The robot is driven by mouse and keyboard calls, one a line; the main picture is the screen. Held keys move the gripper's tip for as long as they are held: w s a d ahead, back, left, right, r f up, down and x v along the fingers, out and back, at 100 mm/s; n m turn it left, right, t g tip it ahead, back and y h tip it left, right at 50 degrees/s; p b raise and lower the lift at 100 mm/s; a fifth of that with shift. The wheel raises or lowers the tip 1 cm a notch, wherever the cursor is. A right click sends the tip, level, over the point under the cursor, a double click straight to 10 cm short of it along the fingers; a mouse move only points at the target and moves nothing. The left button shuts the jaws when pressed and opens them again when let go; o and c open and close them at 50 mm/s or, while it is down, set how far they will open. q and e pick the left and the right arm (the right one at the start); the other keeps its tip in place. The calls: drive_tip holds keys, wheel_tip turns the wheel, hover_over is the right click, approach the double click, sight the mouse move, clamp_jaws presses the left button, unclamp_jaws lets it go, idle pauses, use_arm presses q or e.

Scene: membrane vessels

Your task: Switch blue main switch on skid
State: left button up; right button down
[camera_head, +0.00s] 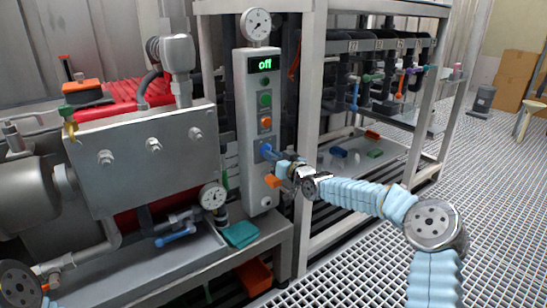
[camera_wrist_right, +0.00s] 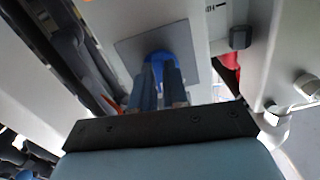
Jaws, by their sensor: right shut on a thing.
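The blue main switch (camera_head: 264,149) sits on the panel's front, below the buttons. My right gripper (camera_head: 272,156) reaches it from the right and is shut on it. In the right wrist view the blue switch (camera_wrist_right: 158,57) shows in front of a grey plate (camera_wrist_right: 185,65), with the two fingers of my right gripper (camera_wrist_right: 158,72) on either side. The fingers partly hide the switch, so its exact angle is unclear. My left gripper is not in view.
Green buttons (camera_head: 265,99) and an orange one (camera_head: 266,121) sit above the switch. A gauge (camera_head: 256,24) tops the panel, and another gauge (camera_head: 212,196) is lower left. A frame post (camera_head: 308,110) rises close to my right gripper. Grated floor (camera_head: 490,160) is open at right.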

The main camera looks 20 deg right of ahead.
drive_tip(key=shift+a+f+m+b, duration=0.1)
drive_tip(key=shift+m+b, duration=0.55)
drive_tip(key=shift+m, duration=1.65)
drive_tip(key=c, duration=1.1)
unclamp_jaws()
drive_tip(key=shift+s, duration=0.1)
drive_tip(key=shift+c, duration=0.2)
drive_tip(key=v, duration=1.3)
drive_tip(key=shift+s, duration=0.4)
